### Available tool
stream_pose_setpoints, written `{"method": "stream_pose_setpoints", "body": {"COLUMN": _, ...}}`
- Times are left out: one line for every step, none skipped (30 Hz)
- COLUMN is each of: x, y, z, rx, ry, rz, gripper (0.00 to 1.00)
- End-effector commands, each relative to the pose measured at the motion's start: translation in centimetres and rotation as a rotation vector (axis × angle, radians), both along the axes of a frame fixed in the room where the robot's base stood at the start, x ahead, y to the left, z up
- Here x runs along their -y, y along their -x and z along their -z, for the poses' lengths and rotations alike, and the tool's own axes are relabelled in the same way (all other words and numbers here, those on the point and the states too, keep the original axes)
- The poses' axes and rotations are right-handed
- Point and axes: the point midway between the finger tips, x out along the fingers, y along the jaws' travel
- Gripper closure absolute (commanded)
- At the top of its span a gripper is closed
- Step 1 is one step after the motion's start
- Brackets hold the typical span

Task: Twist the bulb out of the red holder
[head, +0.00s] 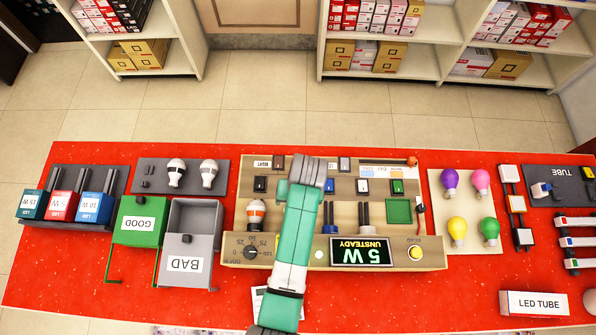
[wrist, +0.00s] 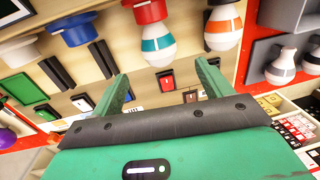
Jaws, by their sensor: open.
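The red holder (wrist: 150,11) shows at the top of the wrist view. A white bulb with a teal band (wrist: 157,46) sits in it, its round end toward me. My gripper (wrist: 162,70) is open and empty. Its two green fingers are spread to either side below the bulb, and I see no contact with it. In the head view my arm covers this bulb and the red holder.
A bulb with an orange band (head: 256,213) stands close beside. A blue holder (wrist: 70,28) is on the other side. The panel's display (head: 361,253) reads "5 W UNSTEADY". The GOOD box (head: 139,222) and BAD box (head: 186,246) stand left.

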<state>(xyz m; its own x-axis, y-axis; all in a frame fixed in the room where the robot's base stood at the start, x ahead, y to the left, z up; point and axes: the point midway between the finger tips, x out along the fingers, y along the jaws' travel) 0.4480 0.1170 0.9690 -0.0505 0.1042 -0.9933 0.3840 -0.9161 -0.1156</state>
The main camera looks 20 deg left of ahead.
Motion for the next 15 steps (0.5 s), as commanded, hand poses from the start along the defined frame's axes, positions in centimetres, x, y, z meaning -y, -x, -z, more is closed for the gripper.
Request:
{"method": "stream_pose_setpoints", "body": {"x": 0.0, "y": 0.0, "z": 0.0, "rx": 0.001, "ry": 0.0, "rz": 0.0, "gripper": 0.22}}
{"method": "stream_pose_setpoints", "body": {"x": 0.0, "y": 0.0, "z": 0.2, "rx": 0.001, "ry": 0.0, "rz": 0.0, "gripper": 0.22}}
{"method": "stream_pose_setpoints", "body": {"x": -0.1, "y": 0.0, "z": 0.6, "rx": 0.001, "ry": 0.0, "rz": 0.0, "gripper": 0.22}}
{"method": "stream_pose_setpoints", "body": {"x": -0.1, "y": 0.0, "z": 1.0, "rx": 0.001, "ry": 0.0, "rz": 0.0, "gripper": 0.22}}
{"method": "stream_pose_setpoints", "body": {"x": -0.2, "y": 0.0, "z": 1.5, "rx": 0.0, "ry": 0.0, "rz": 0.0, "gripper": 0.22}}
{"method": "stream_pose_setpoints", "body": {"x": -0.2, "y": 0.1, "z": 2.2, "rx": 0.001, "ry": 0.0, "rz": 0.0, "gripper": 0.22}}
{"method": "stream_pose_setpoints", "body": {"x": -0.3, "y": 0.1, "z": 2.8, "rx": 0.001, "ry": 0.0, "rz": 0.0, "gripper": 0.22}}
{"method": "stream_pose_setpoints", "body": {"x": -0.4, "y": 0.1, "z": 3.4, "rx": 0.002, "ry": 0.0, "rz": 0.0, "gripper": 0.22}}
{"method": "stream_pose_setpoints", "body": {"x": -0.4, "y": 0.1, "z": 4.1, "rx": 0.002, "ry": 0.0, "rz": 0.0, "gripper": 0.22}}
{"method": "stream_pose_setpoints", "body": {"x": -0.5, "y": 0.1, "z": 4.7, "rx": 0.002, "ry": 0.0, "rz": 0.0, "gripper": 0.22}}
{"method": "stream_pose_setpoints", "body": {"x": -0.5, "y": 0.2, "z": 5.1, "rx": 0.002, "ry": 0.0, "rz": 0.0, "gripper": 0.22}}
{"method": "stream_pose_setpoints", "body": {"x": -0.6, "y": 0.2, "z": 5.8, "rx": 0.003, "ry": 0.0, "rz": 0.0, "gripper": 0.22}}
{"method": "stream_pose_setpoints", "body": {"x": -0.7, "y": 0.2, "z": 6.2, "rx": 0.003, "ry": 0.0, "rz": 0.0, "gripper": 0.22}}
{"method": "stream_pose_setpoints", "body": {"x": -0.7, "y": 0.2, "z": 6.5, "rx": 0.004, "ry": -0.001, "rz": 0.0, "gripper": 0.22}}
{"method": "stream_pose_setpoints", "body": {"x": -0.7, "y": 0.2, "z": 6.9, "rx": 0.005, "ry": -0.001, "rz": 0.001, "gripper": 0.22}}
